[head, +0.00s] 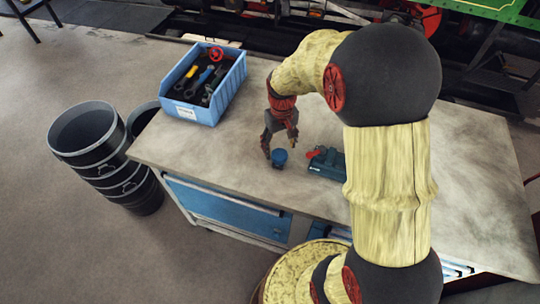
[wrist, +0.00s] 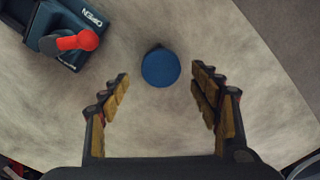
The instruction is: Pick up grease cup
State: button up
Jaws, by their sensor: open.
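The grease cup is probably the small round blue object (head: 279,157) on the bench top, left of a dark blue device. In the wrist view its round blue top (wrist: 161,68) lies ahead of the fingertips, roughly midway between the two fingers. My gripper (head: 280,147) is open and empty, just above and behind the cup in the head view. It also shows in the wrist view (wrist: 161,82), with padded fingers wide apart on either side. No contact with the cup shows.
A dark blue device with a red lever (head: 325,163) stands close right of the cup; it also shows in the wrist view (wrist: 72,35). A light blue bin of tools (head: 205,110) stands at the bench's back left. Black buckets (head: 90,135) stand on the floor left. The bench (head: 225,160) is clear left of the cup.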

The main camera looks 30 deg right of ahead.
aim_at(280, 155)
jog(key=f+b, duration=0.1)
jog(key=f, duration=0.4)
jog(key=f+b, duration=0.1)
jog(key=f, duration=0.1)
jog(key=shift+s+a+f+b, duration=0.1)
jog(key=shift+s+f+b, duration=0.15)
jog(key=shift+s+b, duration=0.05)
jog(key=c, duration=1.5)
jog(key=shift+r, duration=0.15)
jog(key=shift+c, duration=0.3)
